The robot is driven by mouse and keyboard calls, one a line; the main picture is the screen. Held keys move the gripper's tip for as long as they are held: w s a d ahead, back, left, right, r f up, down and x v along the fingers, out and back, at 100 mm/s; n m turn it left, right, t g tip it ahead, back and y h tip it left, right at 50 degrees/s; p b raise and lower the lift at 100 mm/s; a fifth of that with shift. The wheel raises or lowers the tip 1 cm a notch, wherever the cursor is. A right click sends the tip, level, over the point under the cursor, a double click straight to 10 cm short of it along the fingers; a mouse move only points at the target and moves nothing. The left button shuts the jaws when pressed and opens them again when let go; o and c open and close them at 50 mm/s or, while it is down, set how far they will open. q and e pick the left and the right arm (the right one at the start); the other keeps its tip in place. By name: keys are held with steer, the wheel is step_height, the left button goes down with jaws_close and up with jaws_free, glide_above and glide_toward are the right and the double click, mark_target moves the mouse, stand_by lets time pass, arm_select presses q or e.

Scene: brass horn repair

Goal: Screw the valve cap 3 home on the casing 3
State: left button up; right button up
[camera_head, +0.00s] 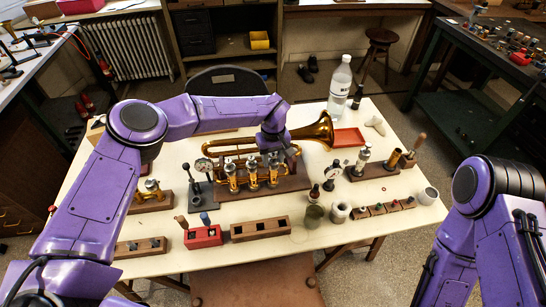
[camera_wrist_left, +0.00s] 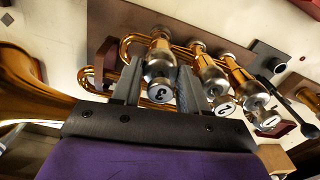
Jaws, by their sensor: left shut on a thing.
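My left gripper (camera_head: 271,150) reaches down over the rightmost casing of the brass horn. In the left wrist view its two fingers (camera_wrist_left: 158,92) are shut around the silver valve cap 3 (camera_wrist_left: 160,92), whose top shows the number 3. The cap is in line with casing 3 (camera_wrist_left: 161,52) and appears to sit at its end; the thread between them is hidden. Casing 3 also shows in the head view (camera_head: 273,175). Two other numbered caps, 2 (camera_wrist_left: 224,103) and 1 (camera_wrist_left: 264,117), stand at their casings. My right gripper is out of view.
The horn's bell (camera_head: 318,130) lies behind my gripper. A dial gauge (camera_head: 203,166) stands left of the casings. A red tray (camera_head: 348,138), a water bottle (camera_head: 340,85) and wooden holders are to the right. A red block (camera_head: 204,236) and an empty wooden block (camera_head: 260,229) lie in front.

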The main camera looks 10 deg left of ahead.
arm_select(q)
steer(key=m, duration=0.4)
steer(key=shift+m, duration=0.4)
steer(key=o, duration=1.2)
steer(key=shift+o, duration=0.2)
